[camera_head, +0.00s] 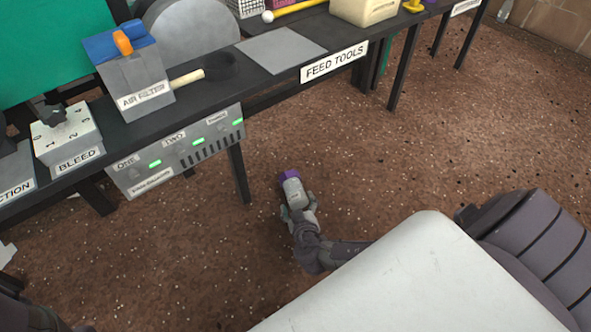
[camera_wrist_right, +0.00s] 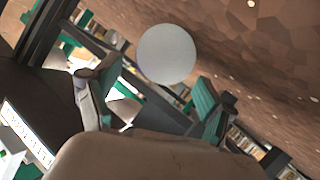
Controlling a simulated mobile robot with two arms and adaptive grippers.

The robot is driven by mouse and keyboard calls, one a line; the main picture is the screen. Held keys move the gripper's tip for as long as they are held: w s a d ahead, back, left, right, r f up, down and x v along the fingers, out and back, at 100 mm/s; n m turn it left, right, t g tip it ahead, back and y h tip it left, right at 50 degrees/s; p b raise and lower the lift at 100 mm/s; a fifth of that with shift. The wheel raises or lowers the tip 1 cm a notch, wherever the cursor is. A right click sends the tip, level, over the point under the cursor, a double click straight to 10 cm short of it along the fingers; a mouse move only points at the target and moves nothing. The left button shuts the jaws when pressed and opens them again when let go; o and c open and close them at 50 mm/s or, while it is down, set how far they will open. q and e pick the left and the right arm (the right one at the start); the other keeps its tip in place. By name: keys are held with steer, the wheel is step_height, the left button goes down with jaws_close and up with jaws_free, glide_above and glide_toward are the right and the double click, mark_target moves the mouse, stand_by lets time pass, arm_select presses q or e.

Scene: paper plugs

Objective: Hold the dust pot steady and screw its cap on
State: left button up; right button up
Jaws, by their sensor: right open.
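The dust pot (camera_head: 293,192) is a small grey-white cylinder with a label and a purple end (camera_head: 289,175), which may be its cap. It shows in front of the bench, over the brown floor. My right gripper (camera_head: 298,207) is open at the pot's near end, its green-padded fingers to either side. In the right wrist view a plain round grey face (camera_wrist_right: 167,54), probably the pot's end, shows between and beyond the open fingers (camera_wrist_right: 155,100). I cannot tell whether they touch it, or what supports the pot. My left gripper is not in view.
A dark bench (camera_head: 215,90) runs along the back, with an air filter box (camera_head: 135,85), a bleed box (camera_head: 68,135) and a grey square plate (camera_head: 281,50). A switch panel (camera_head: 180,150) hangs on its front. The floor right of the pot is clear.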

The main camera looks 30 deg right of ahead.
mark_target(295, 194)
steer(key=b+x, duration=0.3)
steer(key=x, duration=0.1)
steer(key=shift+w+f+b, duration=0.15)
steer(key=shift+f+b, duration=0.1)
steer(key=shift+b, duration=0.15)
steer(key=shift+w+d, duration=0.2)
steer(key=shift+w, duration=0.2)
steer(key=shift+c, duration=0.4)
steer(key=c, duration=1.3)
steer(key=shift+o, duration=0.2)
steer(key=shift+r, duration=0.15)
